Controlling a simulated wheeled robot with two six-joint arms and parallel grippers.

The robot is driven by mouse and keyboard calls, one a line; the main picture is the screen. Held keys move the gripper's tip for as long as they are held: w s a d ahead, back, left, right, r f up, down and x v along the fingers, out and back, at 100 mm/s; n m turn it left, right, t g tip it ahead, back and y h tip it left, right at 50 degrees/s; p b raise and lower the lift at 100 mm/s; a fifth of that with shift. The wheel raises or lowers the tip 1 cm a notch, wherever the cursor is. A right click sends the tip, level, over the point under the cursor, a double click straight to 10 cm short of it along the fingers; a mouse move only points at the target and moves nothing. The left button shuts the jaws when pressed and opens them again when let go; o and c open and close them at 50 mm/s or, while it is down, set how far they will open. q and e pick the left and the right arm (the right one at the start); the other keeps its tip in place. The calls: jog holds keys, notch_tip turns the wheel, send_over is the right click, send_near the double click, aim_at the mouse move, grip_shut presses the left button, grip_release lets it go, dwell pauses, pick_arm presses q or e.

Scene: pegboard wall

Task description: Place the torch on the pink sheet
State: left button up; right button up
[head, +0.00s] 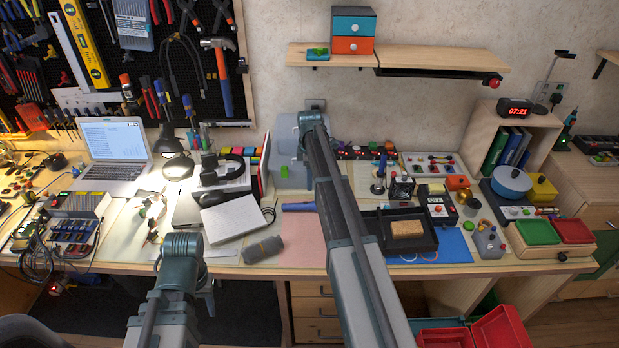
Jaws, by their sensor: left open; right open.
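A blue-purple cylinder that looks like the torch (299,207) lies on its side on the workbench, at the back edge of the pink sheet. The pink sheet (303,243) lies flat near the front of the bench, partly covered in view by my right arm. I cannot tell whether the torch touches the sheet's edge. My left arm rises at the lower left, in front of the bench. My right arm reaches up across the middle. I cannot make out the jaws of either gripper.
A grey rolled object (262,249) lies left of the sheet, near a silver closed laptop (233,218). A black tray (425,243) with a sponge and a blue sheet (456,250) are to the right. A grey bin (290,181) stands behind the torch. The visible sheet surface is clear.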

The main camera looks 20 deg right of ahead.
jog(key=s+a+m, duration=0.2)
jog(key=s+a, duration=0.6)
jog(key=a, duration=0.3)
jog(key=s+a+m, duration=0.2)
jog(key=s+a, duration=0.6)
jog(key=a, duration=0.3)
jog(key=s+a+m, duration=0.2)
jog(key=s+a, duration=0.2)
jog(key=s, duration=0.3)
jog(key=s+a+m+h, duration=0.1)
jog(key=s+a+m, duration=0.2)
jog(key=s+a, duration=0.2)
jog(key=s, duration=0.3)
jog(key=shift+s, duration=0.3)
